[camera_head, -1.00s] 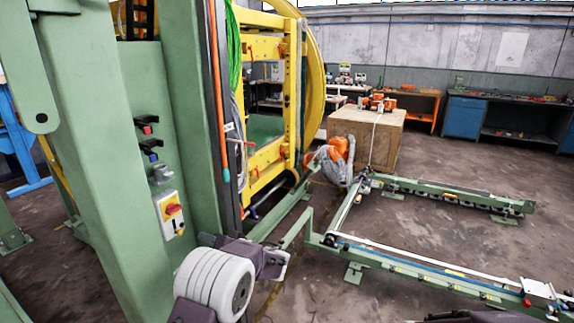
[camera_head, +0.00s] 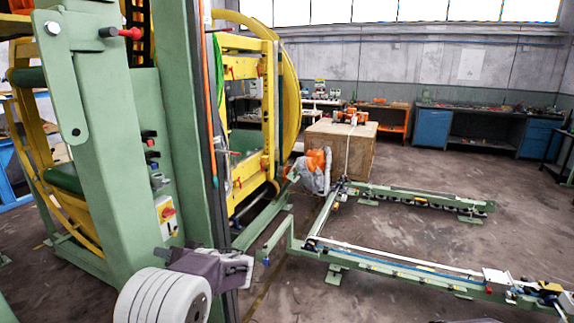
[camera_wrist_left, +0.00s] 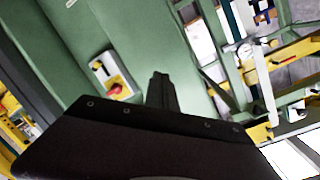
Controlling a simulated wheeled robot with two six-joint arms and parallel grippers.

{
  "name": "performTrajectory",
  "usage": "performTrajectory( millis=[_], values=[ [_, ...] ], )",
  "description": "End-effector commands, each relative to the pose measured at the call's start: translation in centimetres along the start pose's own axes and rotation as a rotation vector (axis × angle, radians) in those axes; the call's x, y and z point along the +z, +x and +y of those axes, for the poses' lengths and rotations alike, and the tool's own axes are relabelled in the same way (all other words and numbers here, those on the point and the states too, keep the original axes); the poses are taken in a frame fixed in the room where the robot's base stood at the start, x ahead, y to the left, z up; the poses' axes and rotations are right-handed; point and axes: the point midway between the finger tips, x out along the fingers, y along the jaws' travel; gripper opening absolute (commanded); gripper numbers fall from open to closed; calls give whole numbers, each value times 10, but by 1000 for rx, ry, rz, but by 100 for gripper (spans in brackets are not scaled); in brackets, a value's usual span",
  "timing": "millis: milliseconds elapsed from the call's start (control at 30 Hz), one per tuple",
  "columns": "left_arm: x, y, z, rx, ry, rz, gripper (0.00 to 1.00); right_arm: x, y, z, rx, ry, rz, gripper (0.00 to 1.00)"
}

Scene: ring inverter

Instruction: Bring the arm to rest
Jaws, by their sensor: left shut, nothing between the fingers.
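My left arm comes in at the bottom left of the head view with a white-grey rounded link. Its dark purple-grey left gripper (camera_head: 247,271) points right, in front of the foot of the green machine column (camera_head: 100,150). In the left wrist view the dark fingers (camera_wrist_left: 160,88) are together and hold nothing. Behind them is the green panel with the control box (camera_wrist_left: 112,76), which has a red knob on yellow. The same control box (camera_head: 166,214) shows in the head view, above my left wrist and apart from it. My right gripper is not in view.
The yellow ring frame (camera_head: 290,100) stands behind the column. Green floor rails (camera_head: 410,272) stretch to the right. A wooden crate (camera_head: 340,147) and blue cabinet (camera_head: 432,128) stand farther back. Bare floor (camera_head: 390,232) lies between the rails.

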Motion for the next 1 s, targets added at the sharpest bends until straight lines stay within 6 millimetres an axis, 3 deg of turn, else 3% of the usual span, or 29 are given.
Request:
performTrajectory(
  millis=[33,167,333,467,500,600,700,800,1000],
  values=[
    [1,0,-22,-4,-21,-41,0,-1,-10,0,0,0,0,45],
    [39,-4,-58,33,-39,-215,0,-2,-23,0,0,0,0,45],
    [117,-36,-83,189,21,-515,0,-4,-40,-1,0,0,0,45],
    [193,-103,-85,459,85,-783,0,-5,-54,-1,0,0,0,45],
    [214,-131,-80,573,98,-852,0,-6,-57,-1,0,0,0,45],
    [254,-192,-58,850,119,-937,0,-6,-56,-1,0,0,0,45],
    [267,-222,-37,1031,150,-910,0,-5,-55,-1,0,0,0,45],
    [256,-223,-25,1118,196,-809,0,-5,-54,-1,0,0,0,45],
    [254,-222,-24,1150,258,-759,0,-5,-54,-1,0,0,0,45]
  ],
)
